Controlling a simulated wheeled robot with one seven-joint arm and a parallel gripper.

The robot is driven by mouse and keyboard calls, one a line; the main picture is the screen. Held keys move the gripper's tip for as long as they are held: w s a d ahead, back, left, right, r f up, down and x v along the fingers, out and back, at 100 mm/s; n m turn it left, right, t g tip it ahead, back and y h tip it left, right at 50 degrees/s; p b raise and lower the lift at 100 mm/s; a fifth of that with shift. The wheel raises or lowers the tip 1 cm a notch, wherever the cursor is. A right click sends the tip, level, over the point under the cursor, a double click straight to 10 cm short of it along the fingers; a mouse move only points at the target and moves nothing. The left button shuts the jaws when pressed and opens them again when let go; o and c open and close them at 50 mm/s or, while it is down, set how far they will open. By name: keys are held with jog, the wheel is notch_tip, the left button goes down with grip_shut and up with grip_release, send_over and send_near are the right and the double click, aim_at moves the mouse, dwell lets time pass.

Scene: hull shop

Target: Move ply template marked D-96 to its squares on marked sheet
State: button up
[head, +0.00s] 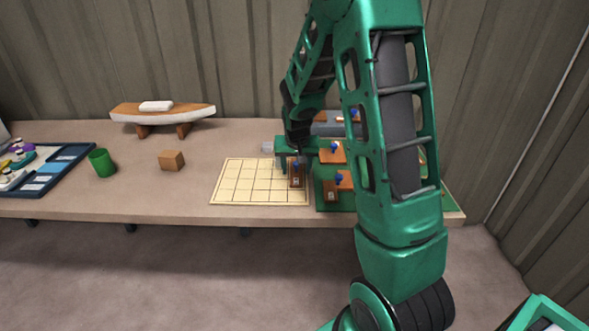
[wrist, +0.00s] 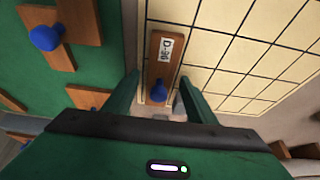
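The ply template marked D-96 (wrist: 162,58) is a narrow brown strip with a white label and a blue knob (wrist: 158,92). It appears to lie flat on the cream marked sheet (wrist: 240,55), along the edge column beside the green mat. In the head view the template (head: 296,182) is at the right side of the sheet (head: 240,182). My gripper (wrist: 159,80) is open, with one finger on each side of the knob and a visible gap to both. In the head view my gripper (head: 295,163) is over the template and partly hides it.
The green mat (wrist: 35,75) beside the sheet holds several other ply pieces with blue knobs, partly hidden by my arm in the head view. A wooden block (head: 172,160), a green cup (head: 101,162) and a boat model (head: 163,114) stand to the left. The sheet's left part is clear.

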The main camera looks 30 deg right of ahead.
jog(key=shift+r, duration=0.1)
jog(key=v, duration=1.2)
jog(key=s+a+r+g+y, duration=0.1)
jog(key=s+g, duration=0.1)
jog(key=s, duration=1.4)
jog(key=s+a+g+y, duration=0.1)
jog(key=s, duration=1.5)
jog(key=shift+s+a+r+g+y, duration=0.3)
jog(key=shift+a+r+g, duration=0.05)
jog(key=shift+r+g, duration=0.05)
jog(key=shift+w+f, duration=0.25)
jog(key=shift+w, duration=0.4)
